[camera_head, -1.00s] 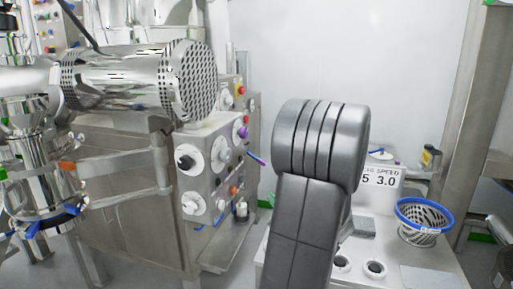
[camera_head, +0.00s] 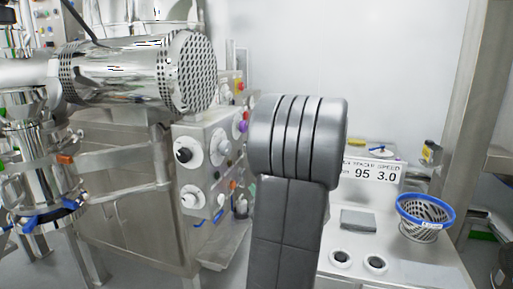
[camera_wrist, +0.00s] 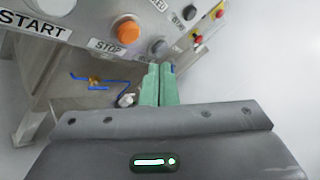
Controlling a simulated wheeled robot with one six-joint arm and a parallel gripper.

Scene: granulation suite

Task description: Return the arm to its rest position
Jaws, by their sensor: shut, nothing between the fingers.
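My gripper (camera_wrist: 159,84) shows in the wrist view with its two green fingers together, and nothing is between them. In that view the fingers point toward a metal control panel with an orange button (camera_wrist: 128,32) beside a STOP label. The fingers appear apart from the panel, though the exact gap is hard to judge. In the head view my grey arm stands upright in the middle, and my gripper is hidden behind it.
A steel machine with a perforated drum (camera_head: 190,72) and a knobbed control panel (camera_head: 212,155) stands at left. At right, a white bench (camera_head: 415,262) carries a display (camera_head: 372,172) and a blue-rimmed basket (camera_head: 424,216). A steel post (camera_head: 468,130) rises beyond it.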

